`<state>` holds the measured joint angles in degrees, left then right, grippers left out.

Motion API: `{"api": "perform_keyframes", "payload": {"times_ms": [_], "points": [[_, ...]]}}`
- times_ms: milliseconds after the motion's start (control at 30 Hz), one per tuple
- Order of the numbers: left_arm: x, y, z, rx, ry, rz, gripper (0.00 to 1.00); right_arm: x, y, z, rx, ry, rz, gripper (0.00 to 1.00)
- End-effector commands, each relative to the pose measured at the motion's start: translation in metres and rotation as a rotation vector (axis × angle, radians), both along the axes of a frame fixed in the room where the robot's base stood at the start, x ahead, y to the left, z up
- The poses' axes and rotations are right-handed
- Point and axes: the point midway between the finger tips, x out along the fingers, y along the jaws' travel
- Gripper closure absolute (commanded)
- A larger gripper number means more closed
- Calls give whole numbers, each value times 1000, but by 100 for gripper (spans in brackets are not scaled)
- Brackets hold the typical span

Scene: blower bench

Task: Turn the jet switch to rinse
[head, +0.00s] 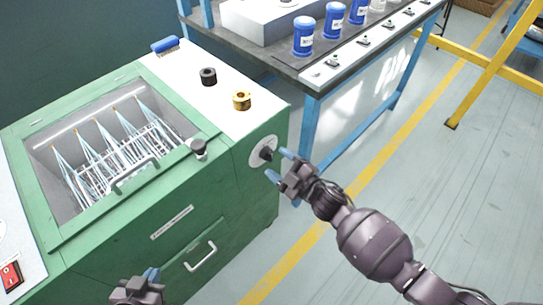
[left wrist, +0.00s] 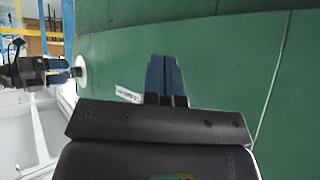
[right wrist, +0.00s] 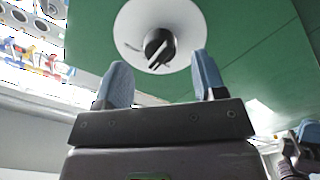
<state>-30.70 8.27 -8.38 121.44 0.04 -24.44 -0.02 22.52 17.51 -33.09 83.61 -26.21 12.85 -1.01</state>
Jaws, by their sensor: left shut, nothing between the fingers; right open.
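My right gripper (head: 280,163) is open just in front of the knob. In the right wrist view its blue fingertips (right wrist: 166,80) are spread either side of and below the knob, apart from it. My left gripper (head: 152,275) is low at the machine's front; its fingers (left wrist: 163,75) are together and empty.
The green washing machine (head: 150,220) has a glass lid with jets beneath, a drawer handle (head: 201,256) and a red switch (head: 11,275). A blue-framed bench (head: 308,120) stands behind. The floor at right is open.

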Motion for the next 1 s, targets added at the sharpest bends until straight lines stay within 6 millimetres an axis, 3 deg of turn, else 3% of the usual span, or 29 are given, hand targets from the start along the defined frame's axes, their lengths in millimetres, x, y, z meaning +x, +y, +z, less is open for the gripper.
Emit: {"api": "perform_keyframes", "payload": {"times_ms": [233,633,933,1000], "points": [[6,1,1,4,-12,-9,100,19,19,-1,0,2,0,36],[2,4,-1,14,-2,-14,100,22,23,0,-1,1,-1,36],[-1,3,-3,9,5,-6,100,22,23,0,-1,1,-1,82],[-1,3,-4,7,6,-4,100,22,22,0,-1,1,-1,85]]}}
